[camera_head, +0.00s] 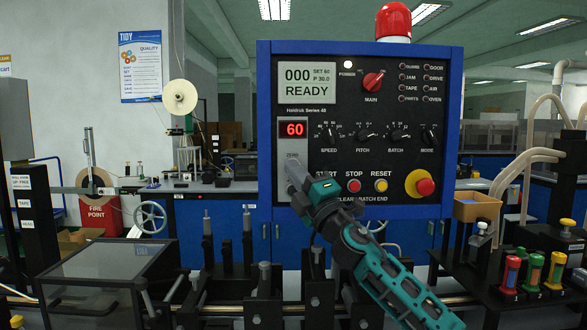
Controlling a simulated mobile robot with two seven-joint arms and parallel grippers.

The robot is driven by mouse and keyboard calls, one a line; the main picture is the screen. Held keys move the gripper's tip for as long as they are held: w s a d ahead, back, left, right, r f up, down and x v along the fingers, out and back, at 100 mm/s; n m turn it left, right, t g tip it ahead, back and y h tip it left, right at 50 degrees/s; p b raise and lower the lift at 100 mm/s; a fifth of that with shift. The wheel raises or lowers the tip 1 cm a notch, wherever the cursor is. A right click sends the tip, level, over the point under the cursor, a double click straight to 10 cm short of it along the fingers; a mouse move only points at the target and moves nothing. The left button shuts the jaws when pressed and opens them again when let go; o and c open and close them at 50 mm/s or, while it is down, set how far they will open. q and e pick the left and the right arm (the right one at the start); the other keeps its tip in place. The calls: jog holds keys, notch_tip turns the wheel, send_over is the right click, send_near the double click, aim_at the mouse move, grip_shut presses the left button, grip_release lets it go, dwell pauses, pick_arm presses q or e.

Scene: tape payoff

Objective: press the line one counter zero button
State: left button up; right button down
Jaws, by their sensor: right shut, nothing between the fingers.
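The line counter (293,128) is a grey unit on the left of the blue-framed control panel (345,121). Its red display reads 60. The label "ZERO" shows just below the display. My right gripper (292,168) is shut and empty, its fingertips at the lower part of the counter, just below that label. My left gripper is not in view.
The panel screen (307,83) reads "000 READY". A red STOP button (354,186), a yellow RESET button (381,185) and a red emergency knob (425,187) sit right of my gripper. Dark posts and rails stand below.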

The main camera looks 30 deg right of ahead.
dwell(0.3)
jog(key=shift+s+a, duration=0.1)
jog(key=shift+s, duration=0.05)
jog(key=shift+s+a, duration=0.1)
jog(key=shift+s, duration=0.15)
jog(key=s+a+p, duration=0.2)
jog(key=s+a, duration=0.1)
jog(key=s, duration=0.2)
dwell(0.5)
jog(key=shift+a, duration=0.1)
dwell(0.6)
